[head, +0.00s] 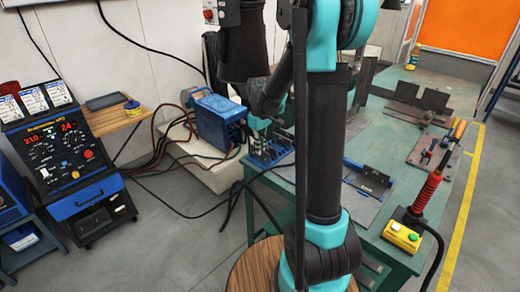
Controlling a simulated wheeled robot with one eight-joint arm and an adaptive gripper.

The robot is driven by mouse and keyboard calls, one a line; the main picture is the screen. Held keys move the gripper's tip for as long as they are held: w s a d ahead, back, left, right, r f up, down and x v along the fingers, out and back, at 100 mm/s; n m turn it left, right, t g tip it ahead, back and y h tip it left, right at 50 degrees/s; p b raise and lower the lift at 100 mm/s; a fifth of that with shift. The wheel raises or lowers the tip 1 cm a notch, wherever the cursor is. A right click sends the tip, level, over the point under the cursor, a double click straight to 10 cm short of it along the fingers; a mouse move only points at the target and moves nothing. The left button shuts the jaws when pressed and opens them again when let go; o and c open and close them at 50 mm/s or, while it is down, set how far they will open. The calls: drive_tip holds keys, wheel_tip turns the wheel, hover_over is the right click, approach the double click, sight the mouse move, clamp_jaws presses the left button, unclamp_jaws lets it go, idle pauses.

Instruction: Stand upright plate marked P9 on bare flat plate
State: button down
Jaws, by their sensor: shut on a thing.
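My gripper (268,108) is at the left end of the green table, just above a rack (270,150) with several upright parts. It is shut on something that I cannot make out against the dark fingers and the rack. No P9 mark is readable in this view. I cannot tell which flat plate is the bare one; my arm hides part of the table.
A flat plate with red-handled clamps (432,152) lies at the right. A blue machine (216,120) with cables and a welding power source (68,150) stand at the left.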

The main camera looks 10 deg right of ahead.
drive_tip(key=shift+r, duration=3.2)
